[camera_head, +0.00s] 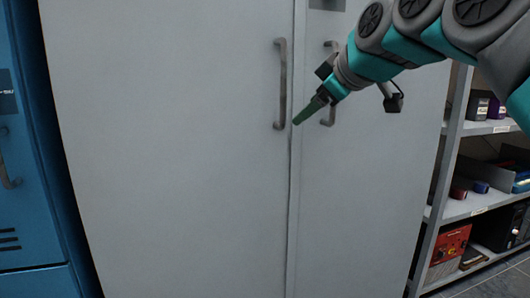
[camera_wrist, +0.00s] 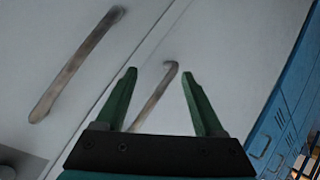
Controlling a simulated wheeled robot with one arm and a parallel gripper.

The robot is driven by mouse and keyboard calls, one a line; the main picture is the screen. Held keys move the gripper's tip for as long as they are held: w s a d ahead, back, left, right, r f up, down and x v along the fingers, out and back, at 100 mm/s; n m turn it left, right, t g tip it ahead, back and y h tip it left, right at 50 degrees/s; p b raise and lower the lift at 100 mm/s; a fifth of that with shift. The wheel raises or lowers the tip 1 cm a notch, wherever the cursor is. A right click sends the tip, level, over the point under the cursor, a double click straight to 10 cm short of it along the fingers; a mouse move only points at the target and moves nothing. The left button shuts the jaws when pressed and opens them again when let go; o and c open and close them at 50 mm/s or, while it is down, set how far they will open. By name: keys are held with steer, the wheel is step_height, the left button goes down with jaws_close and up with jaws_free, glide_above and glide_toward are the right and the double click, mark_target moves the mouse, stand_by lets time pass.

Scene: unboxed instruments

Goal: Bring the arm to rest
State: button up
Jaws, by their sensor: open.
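My gripper (camera_head: 297,121) is at the end of my teal and grey arm, which reaches in from the upper right in the head view. It is in front of the grey cabinet (camera_head: 170,170), near the seam between its two doors. In the wrist view my gripper (camera_wrist: 160,85) has its two green fingers apart with nothing held between them. A cabinet handle (camera_wrist: 155,97) shows in the gap between the fingers, beyond them. Whether the fingers touch the door cannot be told.
Two metal door handles, a left one (camera_head: 280,85) and a right one (camera_head: 329,110) partly behind my arm, are close by. Both doors look shut. A blue locker (camera_head: 30,150) stands at the left. Shelves (camera_head: 475,205) with boxes and instruments stand at the right.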

steer(key=s+f+m+g+h, duration=0.2)
steer(key=s+f+m+g, duration=0.3)
steer(key=f, duration=1)
steer(key=s+d+f+m+g+h, duration=0.1)
steer(key=s+d+f+m+g, duration=0.2)
steer(key=s+f, duration=1)
steer(key=s+d+f+m+g+h+p, duration=0.1)
steer(key=s+d+f+m+g, duration=0.2)
steer(key=s+f, duration=1)
steer(key=s+m+g, duration=0.1)
steer(key=s, duration=0.3)
steer(key=shift+f+h, duration=0.35)
steer(key=shift+h, duration=0.05)
steer(key=shift+w, duration=0.1)
steer(key=shift+c, duration=0.3)
